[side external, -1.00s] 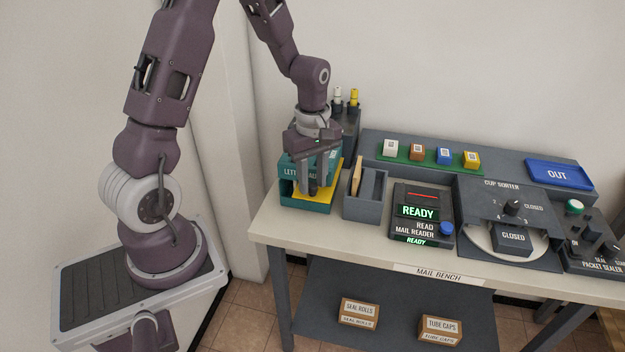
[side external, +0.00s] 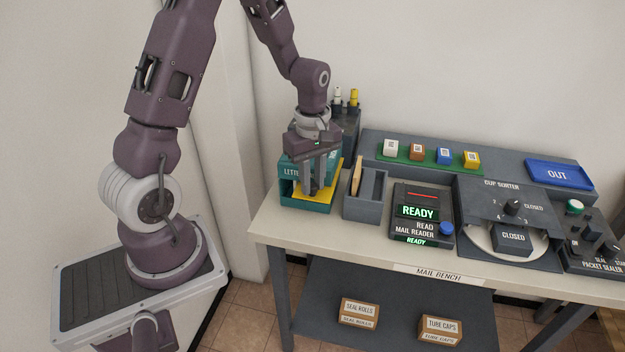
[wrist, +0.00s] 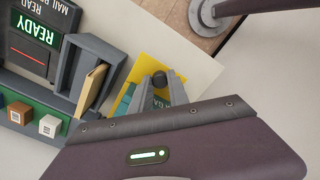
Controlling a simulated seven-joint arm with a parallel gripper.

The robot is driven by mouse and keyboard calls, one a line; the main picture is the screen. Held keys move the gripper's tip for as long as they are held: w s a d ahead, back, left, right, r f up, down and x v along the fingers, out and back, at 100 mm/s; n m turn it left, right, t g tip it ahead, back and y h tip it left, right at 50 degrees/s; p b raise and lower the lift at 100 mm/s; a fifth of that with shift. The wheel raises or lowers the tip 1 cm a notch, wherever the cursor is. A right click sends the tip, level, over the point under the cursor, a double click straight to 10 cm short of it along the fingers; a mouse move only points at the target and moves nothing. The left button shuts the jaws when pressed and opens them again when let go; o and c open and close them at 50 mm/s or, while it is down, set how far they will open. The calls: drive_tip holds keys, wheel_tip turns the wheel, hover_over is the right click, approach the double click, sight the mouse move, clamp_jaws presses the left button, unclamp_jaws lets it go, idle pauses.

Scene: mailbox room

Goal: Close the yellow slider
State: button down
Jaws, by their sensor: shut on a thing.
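The yellow slider (side external: 318,206) is a flat yellow plate at the teal letter box (side external: 291,197), on the left end of the bench. In the wrist view the yellow slider (wrist: 180,66) has a dark round knob (wrist: 159,79) standing on it. My gripper (side external: 313,189) points down at the front of the box, with its fingers at the knob. In the wrist view my gripper (wrist: 160,82) has one finger on each side of the knob and is shut on it. The fingers and hand hide much of the box and its label.
A grey slotted holder (side external: 367,207) with a tan envelope (side external: 356,176) stands just right of the letter box. The mail reader (side external: 421,213) is farther right. A dark holder with bottles (side external: 346,126) stands behind. The bench front edge is close.

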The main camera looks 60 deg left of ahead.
sight(298, 192)
idle(0.9)
drive_tip(key=shift+s+a, duration=1.15)
drive_tip(key=shift+a, duration=0.1)
drive_tip(key=c, duration=1.5)
unclamp_jaws()
wheel_tip(298, 192, up, 7)
drive_tip(key=shift+r, duration=0.1)
